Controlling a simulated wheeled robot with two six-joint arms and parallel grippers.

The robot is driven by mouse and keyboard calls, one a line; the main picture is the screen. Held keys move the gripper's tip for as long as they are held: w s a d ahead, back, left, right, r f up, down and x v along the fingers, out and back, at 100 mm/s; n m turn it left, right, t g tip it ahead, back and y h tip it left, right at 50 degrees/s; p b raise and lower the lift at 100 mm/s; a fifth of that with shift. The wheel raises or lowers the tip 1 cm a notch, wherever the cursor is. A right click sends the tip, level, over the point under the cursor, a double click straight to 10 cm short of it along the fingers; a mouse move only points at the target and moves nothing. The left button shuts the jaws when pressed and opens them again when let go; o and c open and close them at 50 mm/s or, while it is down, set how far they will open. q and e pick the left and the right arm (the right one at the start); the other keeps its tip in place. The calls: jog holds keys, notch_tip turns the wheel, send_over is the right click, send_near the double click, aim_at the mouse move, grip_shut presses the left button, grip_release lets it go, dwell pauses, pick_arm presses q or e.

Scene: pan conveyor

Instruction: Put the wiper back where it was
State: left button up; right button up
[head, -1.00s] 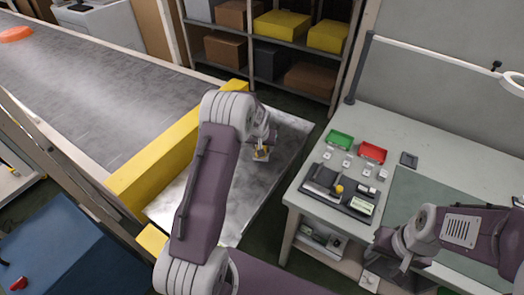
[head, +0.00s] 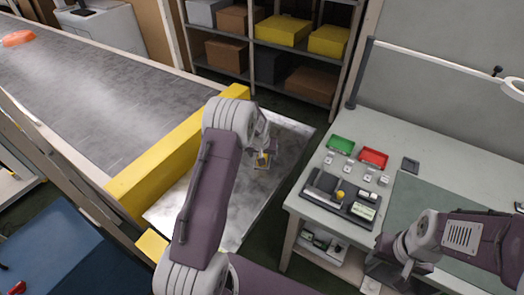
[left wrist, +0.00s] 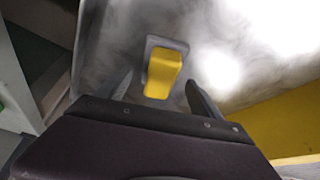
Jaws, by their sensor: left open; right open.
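The wiper (head: 262,161) has a yellow grip on a grey base. It appears to stand on the bright metal plate (head: 225,222) beside the conveyor. In the left wrist view its yellow grip (left wrist: 162,74) lies between the fingers of my left gripper (left wrist: 163,92), which are apart with space on both sides. In the head view my left gripper (head: 265,150) is down at the wiper and partly hides it. My right gripper (head: 406,268) is open and empty, low by the workbench's front edge and far from the wiper.
A yellow barrier (head: 170,150) separates the plate from the conveyor (head: 90,90). An orange pan (head: 18,38) is at the belt's far end. The workbench (head: 440,140) holds green and red bins (head: 373,157) and a dark tool tray (head: 318,198). A shelf with boxes stands behind.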

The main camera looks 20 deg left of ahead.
pick_arm(q)
jog(key=v, duration=1.1)
jog(key=s+d+r+m+g+p, duration=0.1)
jog(key=s+d, duration=0.2)
jog(key=s, duration=0.5)
jog(key=s+d+r+m+g+h+p, duration=0.1)
jog(key=s+d+p, duration=0.1)
jog(key=s, duration=0.6)
jog(key=s+d+r+g+p, duration=0.1)
jog(key=s+d, duration=0.3)
jog(key=s, duration=0.4)
jog(key=shift+s+r+m+p, duration=0.3)
jog(key=shift+r+m+p, duration=0.05)
jog(key=shift+r+m, duration=0.05)
